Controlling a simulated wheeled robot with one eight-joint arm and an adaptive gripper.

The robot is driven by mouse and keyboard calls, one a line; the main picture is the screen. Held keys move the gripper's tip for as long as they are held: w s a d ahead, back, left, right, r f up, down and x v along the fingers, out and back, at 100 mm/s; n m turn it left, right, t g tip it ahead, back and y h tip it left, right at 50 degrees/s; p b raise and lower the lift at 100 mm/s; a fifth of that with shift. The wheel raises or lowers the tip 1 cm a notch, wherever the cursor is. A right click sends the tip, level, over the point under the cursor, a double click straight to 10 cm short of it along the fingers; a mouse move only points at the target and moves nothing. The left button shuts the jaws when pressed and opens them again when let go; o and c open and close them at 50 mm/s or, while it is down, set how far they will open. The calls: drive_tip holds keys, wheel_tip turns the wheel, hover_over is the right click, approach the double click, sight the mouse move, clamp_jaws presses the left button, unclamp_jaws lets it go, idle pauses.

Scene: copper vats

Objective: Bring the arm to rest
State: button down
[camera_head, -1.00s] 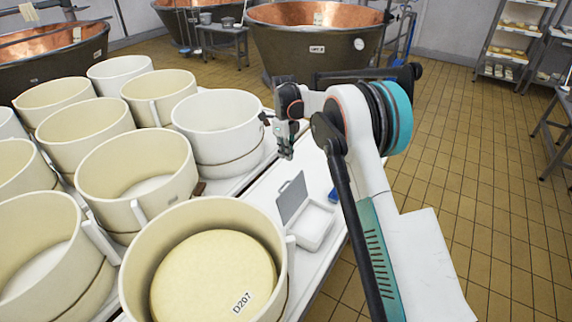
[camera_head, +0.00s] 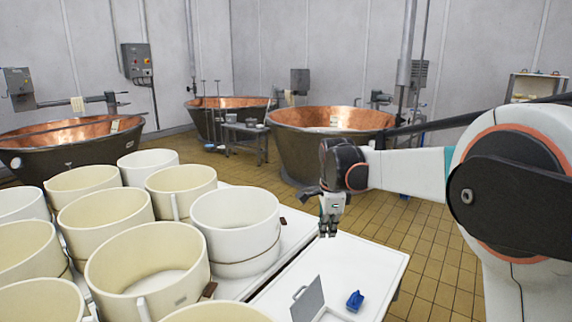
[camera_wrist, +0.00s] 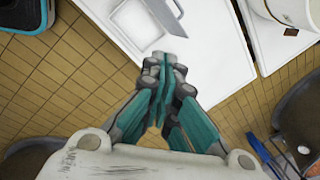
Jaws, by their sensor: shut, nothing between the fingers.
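My gripper (camera_head: 328,229) hangs down above the white table (camera_head: 372,262) in the head view, its fingers together and empty. In the wrist view my gripper (camera_wrist: 168,62) points at the table's edge, with the teal fingers closed against each other. My arm reaches in from the right side of the head view, its forearm roughly level.
Several cream and white moulds (camera_head: 236,226) crowd the table at left. Copper vats (camera_head: 330,130) stand behind. Tiled floor (camera_head: 425,240) is open at right.

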drive_tip(key=s+d+r+n+t, duration=0.1)
drive_tip(key=s+d+r+n, duration=0.3)
drive_tip(key=s, duration=0.6)
drive_tip(key=s+d+f+n+t, duration=0.1)
drive_tip(key=s+n, duration=0.5)
drive_tip(key=s, duration=0.6)
drive_tip(key=s+d+f+n+t, duration=0.2)
drive_tip(key=s+n, duration=0.5)
drive_tip(key=s, duration=0.6)
drive_tip(key=shift+d+f+t, duration=0.25)
drive_tip(key=shift+d+t, duration=0.25)
drive_tip(key=shift+d, duration=0.2)
